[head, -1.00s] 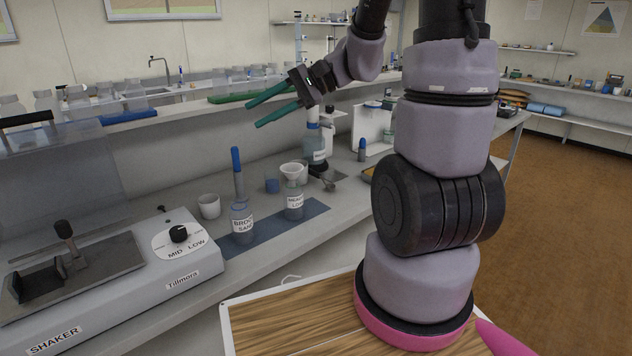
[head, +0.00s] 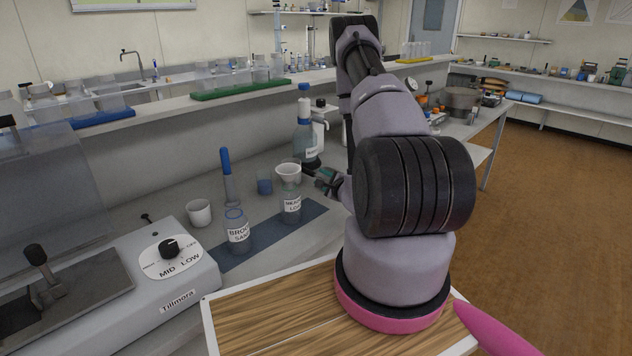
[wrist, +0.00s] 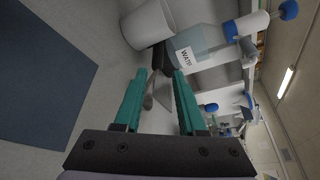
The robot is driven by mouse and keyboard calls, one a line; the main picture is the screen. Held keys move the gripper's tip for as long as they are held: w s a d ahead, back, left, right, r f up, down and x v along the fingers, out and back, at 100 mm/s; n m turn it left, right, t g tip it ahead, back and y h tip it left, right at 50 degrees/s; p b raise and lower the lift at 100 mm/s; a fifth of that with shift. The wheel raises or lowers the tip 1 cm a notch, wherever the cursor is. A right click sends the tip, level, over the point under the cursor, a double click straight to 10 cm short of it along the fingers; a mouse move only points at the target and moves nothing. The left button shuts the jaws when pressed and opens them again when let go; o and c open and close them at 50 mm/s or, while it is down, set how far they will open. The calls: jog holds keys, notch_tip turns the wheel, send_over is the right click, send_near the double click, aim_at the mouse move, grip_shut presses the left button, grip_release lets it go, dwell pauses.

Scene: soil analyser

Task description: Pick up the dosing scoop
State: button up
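The dosing scoop (wrist: 149,95) appears to be the small grey metal piece in the wrist view, lying on the bench with a dark part beyond it. My gripper (wrist: 158,74) is open, its two green fingers reaching over the bench on either side of that piece. I cannot tell whether a finger touches it. In the head view my gripper (head: 326,181) is low beside the white funnel and mostly hidden by my arm. The scoop cannot be made out there.
A water bottle (head: 305,138) stands just beyond my gripper; its label shows in the wrist view (wrist: 191,48). A white funnel (head: 289,170) sits by a labelled jar (head: 291,208). Another jar (head: 238,235) stands on the blue mat (head: 265,242). The shaker (head: 150,290) is at left.

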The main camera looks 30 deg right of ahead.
aim_at(311, 173)
jog(key=x, duration=0.5)
jog(key=shift+w+f, duration=0.1)
jog(key=x, duration=0.5)
jog(key=shift+d+f, duration=0.1)
jog(key=shift+f, duration=0.15)
grip_shut()
